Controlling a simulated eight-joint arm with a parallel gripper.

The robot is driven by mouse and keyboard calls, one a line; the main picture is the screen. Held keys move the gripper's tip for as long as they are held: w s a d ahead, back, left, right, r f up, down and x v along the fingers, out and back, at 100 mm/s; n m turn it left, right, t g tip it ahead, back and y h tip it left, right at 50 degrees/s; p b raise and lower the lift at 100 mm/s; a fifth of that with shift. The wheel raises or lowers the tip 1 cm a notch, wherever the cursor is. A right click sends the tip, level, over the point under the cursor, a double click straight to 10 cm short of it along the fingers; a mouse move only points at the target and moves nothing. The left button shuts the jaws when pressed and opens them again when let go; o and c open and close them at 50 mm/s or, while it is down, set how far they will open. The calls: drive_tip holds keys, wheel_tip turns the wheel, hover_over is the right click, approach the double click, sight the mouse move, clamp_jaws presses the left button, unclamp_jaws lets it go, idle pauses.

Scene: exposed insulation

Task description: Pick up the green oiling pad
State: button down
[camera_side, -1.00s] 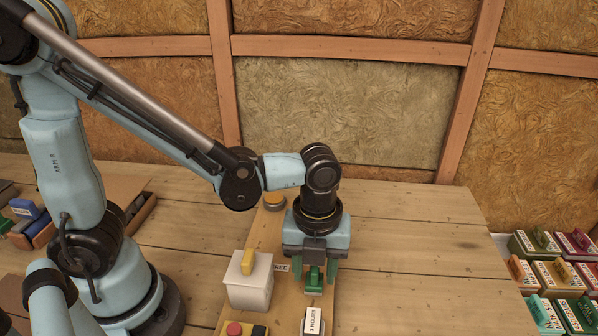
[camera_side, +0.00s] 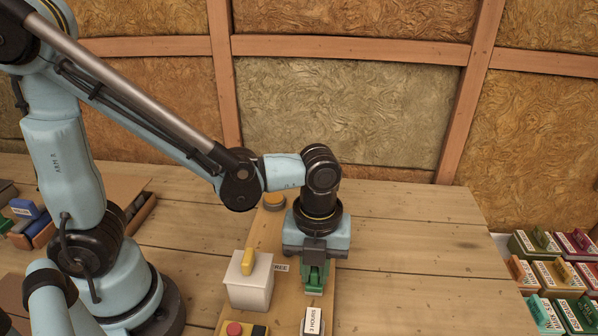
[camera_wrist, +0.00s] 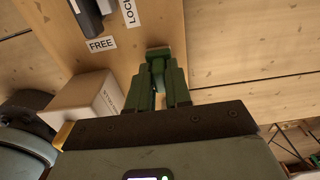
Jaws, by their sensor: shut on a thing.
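The green oiling pad (camera_side: 314,289) stands on the wooden board at the front of the bench. My gripper (camera_side: 314,276) points straight down over it, with its green fingers closed on the pad's upper part. In the wrist view the pad (camera_wrist: 158,54) shows between and just beyond the fingertips of my gripper (camera_wrist: 158,75). The fingers and pad are of similar green, so their exact border is hard to see. I cannot tell any gap between the pad and the board.
A white box (camera_side: 249,285) with a yellow handle stands just left of my gripper. A white "2 HOURS" block (camera_side: 313,322) is close in front. A red button (camera_side: 234,329) is at front left. Coloured blocks (camera_side: 552,272) fill a tray at right. The bench right of the board is clear.

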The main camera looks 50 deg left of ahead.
sight(314, 271)
drive_tip(key=shift+r, duration=0.1)
drive_tip(key=shift+r, duration=0.45)
drive_tip(key=r, duration=0.3)
drive_tip(key=shift+s+d+r, duration=0.15)
drive_tip(key=shift+s+r, duration=0.05)
drive_tip(key=shift+s, duration=0.05)
drive_tip(key=s+d+r, duration=0.6)
drive_tip(key=s, duration=0.3)
drive_tip(key=shift+s+r, duration=0.15)
drive_tip(key=shift+r, duration=0.1)
